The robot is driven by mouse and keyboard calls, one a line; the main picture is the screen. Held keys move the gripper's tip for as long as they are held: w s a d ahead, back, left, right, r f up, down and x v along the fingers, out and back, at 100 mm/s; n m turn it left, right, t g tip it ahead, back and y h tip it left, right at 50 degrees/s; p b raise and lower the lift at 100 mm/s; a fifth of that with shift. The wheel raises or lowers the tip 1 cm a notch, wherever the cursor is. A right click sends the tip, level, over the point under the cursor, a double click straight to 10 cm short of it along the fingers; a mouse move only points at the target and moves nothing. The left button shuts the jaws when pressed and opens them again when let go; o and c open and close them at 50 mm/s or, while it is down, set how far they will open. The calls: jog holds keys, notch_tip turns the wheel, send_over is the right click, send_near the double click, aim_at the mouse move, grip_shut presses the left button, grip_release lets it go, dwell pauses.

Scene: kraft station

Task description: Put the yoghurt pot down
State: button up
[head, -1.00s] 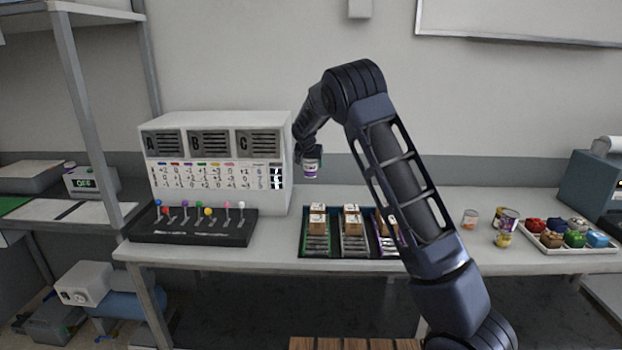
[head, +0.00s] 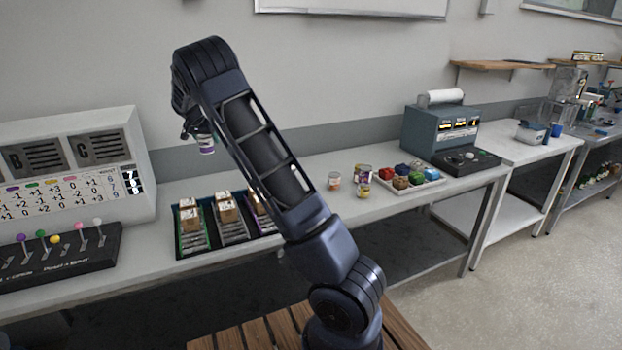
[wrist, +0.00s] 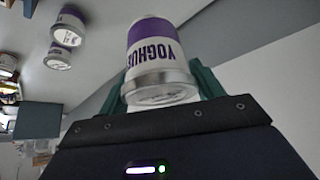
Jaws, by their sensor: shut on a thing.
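The yoghurt pot (wrist: 160,58) is white with a purple band and the word YOGHU... in the wrist view. My gripper (wrist: 158,88) is shut on it, with a green finger on each side. In the head view the pot (head: 206,144) hangs upright from my gripper (head: 197,128), above the table (head: 330,158) and in front of the wall. It is apart from the table top. The upper arm link stands in front of part of the table.
A dark tray with boxed slots (head: 206,222) lies below the gripper. A lever panel (head: 60,255) is at left. Some table behind the tins is clear.

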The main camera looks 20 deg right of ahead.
jog(key=s+d+m+g+h, duration=0.15)
jog(key=d+m, duration=0.25)
jog(key=d, duration=1.2)
jog(key=s+d+m+g+h, duration=0.1)
jog(key=s+d+m+g, duration=0.3)
jog(key=d, duration=1.2)
jog(key=s+d+m+g+h, duration=0.1)
jog(key=d+m, duration=0.4)
jog(key=d, duration=1)
jog(key=f, duration=1.9)
jog(key=shift+s+d+f, duration=0.1)
jog(key=shift+s+d, duration=0.05)
jog(key=shift+s, duration=0.05)
jog(key=shift+f, duration=0.15)
jog(key=o, duration=1.1)
